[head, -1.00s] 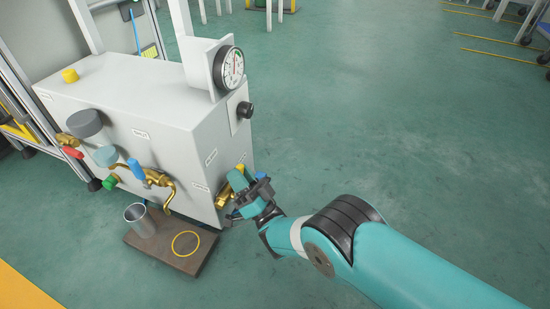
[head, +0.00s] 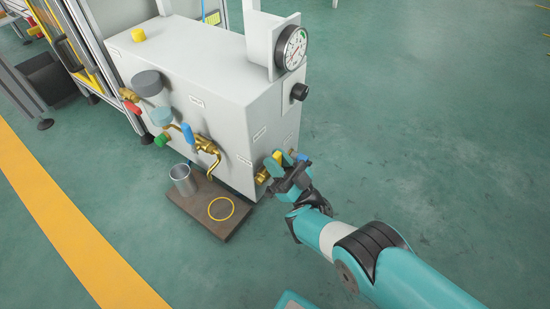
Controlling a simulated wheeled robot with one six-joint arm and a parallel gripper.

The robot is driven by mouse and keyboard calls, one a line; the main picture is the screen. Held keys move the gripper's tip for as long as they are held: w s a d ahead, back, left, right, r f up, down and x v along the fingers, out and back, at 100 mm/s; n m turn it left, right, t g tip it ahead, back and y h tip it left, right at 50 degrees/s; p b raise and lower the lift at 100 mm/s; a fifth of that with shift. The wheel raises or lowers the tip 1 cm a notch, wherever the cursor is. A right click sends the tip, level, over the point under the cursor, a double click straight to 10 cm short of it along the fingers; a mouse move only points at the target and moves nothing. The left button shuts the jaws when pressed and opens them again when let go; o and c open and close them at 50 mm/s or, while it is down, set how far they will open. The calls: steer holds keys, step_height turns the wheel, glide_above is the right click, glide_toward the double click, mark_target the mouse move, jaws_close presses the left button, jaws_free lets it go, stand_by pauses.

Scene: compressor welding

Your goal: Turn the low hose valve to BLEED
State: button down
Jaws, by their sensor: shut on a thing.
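The low hose valve (head: 263,176) is a brass fitting low on the right-hand face of the white compressor cabinet (head: 186,55), near its bottom front corner. A small yellow part, which looks like its handle, shows at its upper end beside my fingers. My gripper (head: 281,163) is at the valve, shut on this yellow handle. The teal fingers and dark gripper body hide much of the handle, so its exact angle is hard to read. Small labels sit on the cabinet above the valve; their text is too small to read.
A brass tap with a blue lever (head: 188,133) and a green knob (head: 162,139) are on the front face. A metal cup (head: 182,180) stands on a brown board (head: 226,227) below. A pressure gauge (head: 291,48) sits on top. The floor to the right is clear.

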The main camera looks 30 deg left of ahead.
steer(key=shift+s, duration=0.1)
steer(key=c, duration=1)
jaws_free()
steer(key=shift+o, duration=0.2)
steer(key=shift+d+f, duration=0.1)
steer(key=shift+d, duration=0.05)
steer(key=v, duration=1.1)
steer(key=shift+d+f+b, duration=0.25)
steer(key=shift+f+b, duration=0.05)
